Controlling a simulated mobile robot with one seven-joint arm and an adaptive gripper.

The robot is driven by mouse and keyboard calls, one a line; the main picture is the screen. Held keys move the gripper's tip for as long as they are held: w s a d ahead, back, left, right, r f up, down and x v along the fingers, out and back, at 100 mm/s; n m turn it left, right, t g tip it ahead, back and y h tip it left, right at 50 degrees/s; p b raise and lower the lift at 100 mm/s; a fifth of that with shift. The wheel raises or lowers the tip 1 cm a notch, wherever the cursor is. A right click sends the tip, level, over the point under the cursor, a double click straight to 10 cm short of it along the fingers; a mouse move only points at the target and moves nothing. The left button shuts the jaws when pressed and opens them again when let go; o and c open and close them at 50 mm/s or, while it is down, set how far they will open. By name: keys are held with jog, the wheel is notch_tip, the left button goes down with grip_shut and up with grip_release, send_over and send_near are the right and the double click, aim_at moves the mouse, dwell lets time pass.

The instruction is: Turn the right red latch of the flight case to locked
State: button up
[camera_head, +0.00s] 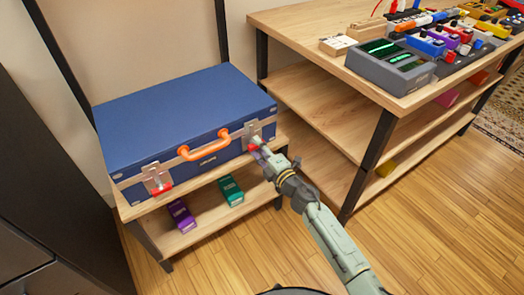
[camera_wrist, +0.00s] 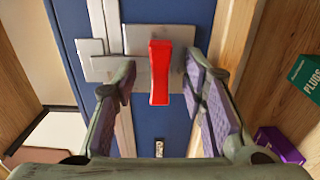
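The blue flight case (camera_head: 180,115) lies shut on a low wooden shelf, with an orange handle (camera_head: 204,145) on its front. Its right red latch (camera_head: 253,146) is beside my fingertips. In the wrist view the red latch (camera_wrist: 160,72) stands as a narrow lever on a grey metal plate (camera_wrist: 140,45). My gripper (camera_head: 260,153) is at the front right of the case. Its fingers (camera_wrist: 158,78) are open, one on each side of the lever, with gaps visible. The left red latch (camera_head: 161,188) sits on its own plate, away from my gripper.
Purple (camera_head: 182,216) and green (camera_head: 231,190) boxes lie on the shelf below the case. A wooden bench (camera_head: 300,28) with electronic devices stands to the right, its leg (camera_head: 368,165) near my arm. A dark cabinet (camera_head: 50,190) stands at left. Open floor lies in front.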

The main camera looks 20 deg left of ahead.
jog(key=v, duration=1.2)
dwell(0.3)
